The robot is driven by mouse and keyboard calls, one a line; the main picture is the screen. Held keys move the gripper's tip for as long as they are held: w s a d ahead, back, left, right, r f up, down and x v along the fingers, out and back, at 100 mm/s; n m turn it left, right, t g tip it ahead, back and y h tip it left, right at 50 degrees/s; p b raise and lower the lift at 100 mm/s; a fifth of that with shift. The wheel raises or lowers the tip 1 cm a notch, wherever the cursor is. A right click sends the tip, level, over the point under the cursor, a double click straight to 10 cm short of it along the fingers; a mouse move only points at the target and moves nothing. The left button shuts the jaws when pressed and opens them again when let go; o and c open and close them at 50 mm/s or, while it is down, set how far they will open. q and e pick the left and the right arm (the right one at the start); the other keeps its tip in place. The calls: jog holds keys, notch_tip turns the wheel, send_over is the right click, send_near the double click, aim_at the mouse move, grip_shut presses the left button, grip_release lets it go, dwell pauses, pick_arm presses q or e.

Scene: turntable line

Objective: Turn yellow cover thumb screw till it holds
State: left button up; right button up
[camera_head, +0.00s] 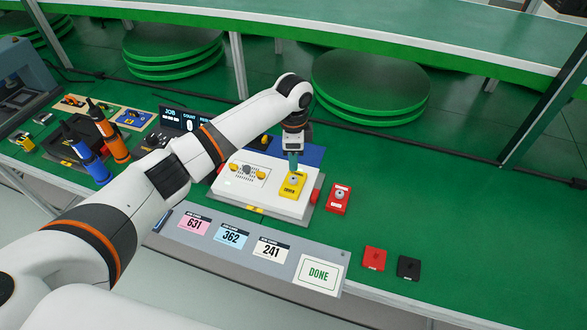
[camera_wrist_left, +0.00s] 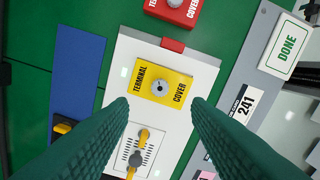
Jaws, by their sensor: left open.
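The yellow cover (camera_head: 292,186) lies on the right part of a white unit (camera_head: 238,199). It also shows in the left wrist view (camera_wrist_left: 176,78), marked "TERMINAL COVER". Its grey round thumb screw (camera_wrist_left: 160,88) sits in its middle; the screw also shows in the head view (camera_head: 294,180). My left gripper (camera_head: 293,165) is above the yellow cover, pointing down. In the left wrist view its two green fingers (camera_wrist_left: 159,108) are open, apart and empty, with the screw showing between and beyond them. My right gripper is not in view.
A red cover (camera_head: 338,198) lies right of the white unit. Red (camera_head: 374,258) and black (camera_head: 408,267) pieces lie farther right. Job cards and a DONE card (camera_head: 318,274) line the front ledge. Blue (camera_head: 87,160) and orange (camera_head: 113,146) tools stand left. The green table at right is clear.

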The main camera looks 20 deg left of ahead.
pick_arm(q)
notch_tip(320, 180, up, 4)
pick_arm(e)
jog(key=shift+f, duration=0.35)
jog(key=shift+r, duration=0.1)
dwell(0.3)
